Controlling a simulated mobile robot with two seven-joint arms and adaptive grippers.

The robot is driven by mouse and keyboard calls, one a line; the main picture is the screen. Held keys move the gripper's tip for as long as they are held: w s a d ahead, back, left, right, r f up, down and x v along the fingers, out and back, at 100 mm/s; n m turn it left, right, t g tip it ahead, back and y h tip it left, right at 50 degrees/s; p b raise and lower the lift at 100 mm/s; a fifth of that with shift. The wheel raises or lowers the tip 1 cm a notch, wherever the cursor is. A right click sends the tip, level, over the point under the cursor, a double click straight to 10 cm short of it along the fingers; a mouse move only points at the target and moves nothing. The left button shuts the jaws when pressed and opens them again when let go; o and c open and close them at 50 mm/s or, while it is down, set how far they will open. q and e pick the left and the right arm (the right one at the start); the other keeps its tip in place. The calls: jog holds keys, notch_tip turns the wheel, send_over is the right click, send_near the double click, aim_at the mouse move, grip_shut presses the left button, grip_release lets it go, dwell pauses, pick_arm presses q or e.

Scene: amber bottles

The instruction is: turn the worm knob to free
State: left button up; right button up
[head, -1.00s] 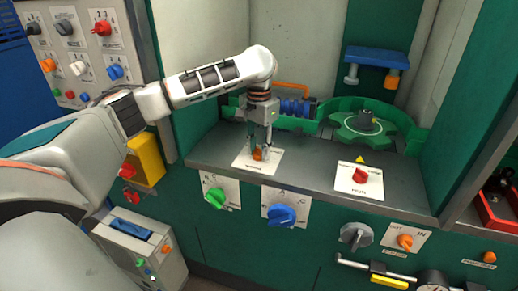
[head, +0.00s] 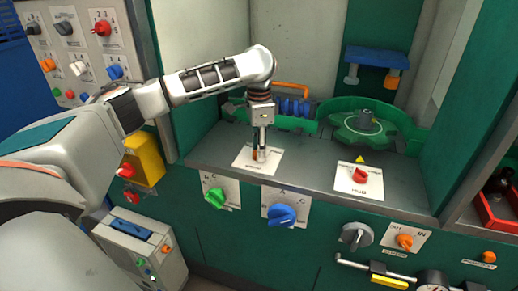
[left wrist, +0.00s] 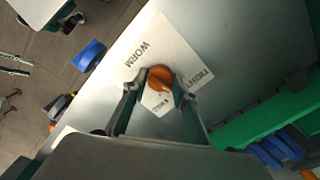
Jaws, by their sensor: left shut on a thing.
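The orange worm knob (head: 255,156) sits on a white label plate (head: 273,160) on the grey ledge. In the left wrist view the knob (left wrist: 160,76) shows round and orange, with the word WORM printed on the plate (left wrist: 166,45) beside it. My left gripper (head: 260,152) points straight down over the plate and is shut on the knob, one finger on each side. In the head view the fingers hide much of the knob. Which mark the knob points at cannot be told. My right gripper is not in view.
A red knob (head: 361,175) on its own plate stands to the right on the ledge. Behind are a green gear wheel (head: 362,128) and a blue worm (head: 292,106). A green knob (head: 215,197) and a blue knob (head: 282,215) are on the front panel below.

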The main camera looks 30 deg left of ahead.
pick_arm(q)
jog(key=m, duration=0.6)
jog(key=shift+m, duration=0.3)
jog(key=m, duration=0.2)
jog(key=shift+m, duration=1.2)
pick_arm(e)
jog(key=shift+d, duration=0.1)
pick_arm(q)
jog(key=o, duration=1.1)
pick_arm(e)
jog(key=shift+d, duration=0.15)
pick_arm(q)
jog(key=shift+r, duration=0.1)
